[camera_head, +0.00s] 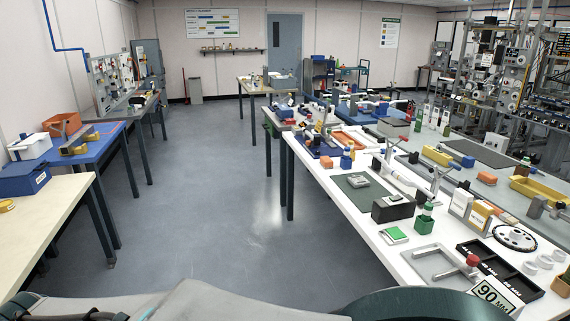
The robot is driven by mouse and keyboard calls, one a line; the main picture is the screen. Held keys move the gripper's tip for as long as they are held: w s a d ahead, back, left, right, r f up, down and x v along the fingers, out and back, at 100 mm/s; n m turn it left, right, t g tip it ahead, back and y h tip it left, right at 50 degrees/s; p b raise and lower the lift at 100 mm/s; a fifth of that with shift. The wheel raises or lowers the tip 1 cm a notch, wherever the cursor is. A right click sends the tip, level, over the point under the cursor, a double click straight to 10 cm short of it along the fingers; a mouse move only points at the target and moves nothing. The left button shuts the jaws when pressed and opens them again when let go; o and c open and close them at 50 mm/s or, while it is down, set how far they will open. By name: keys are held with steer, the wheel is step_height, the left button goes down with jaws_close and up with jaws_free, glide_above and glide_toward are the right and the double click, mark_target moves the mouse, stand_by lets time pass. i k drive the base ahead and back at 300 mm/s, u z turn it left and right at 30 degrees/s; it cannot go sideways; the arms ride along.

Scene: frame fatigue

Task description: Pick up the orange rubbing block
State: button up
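Several small orange blocks show, and I cannot tell which one is the rubbing block. Another orange block (486,177) is farther right, near a yellow tray. My gripper is not in view; only parts of my own body show along the bottom edge.
The long white table (320,177) on the right is crowded with fixtures, trays and bottles. A blue table (100,137) at left holds an orange bin (62,124) and boxes. A pale bench (40,215) stands nearer. The grey floor (215,190) between them is clear.

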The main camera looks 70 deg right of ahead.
mark_target(327, 163)
steer(key=z, duration=2.3)
steer(key=i, duration=3.9)
steer(key=z, duration=3.1)
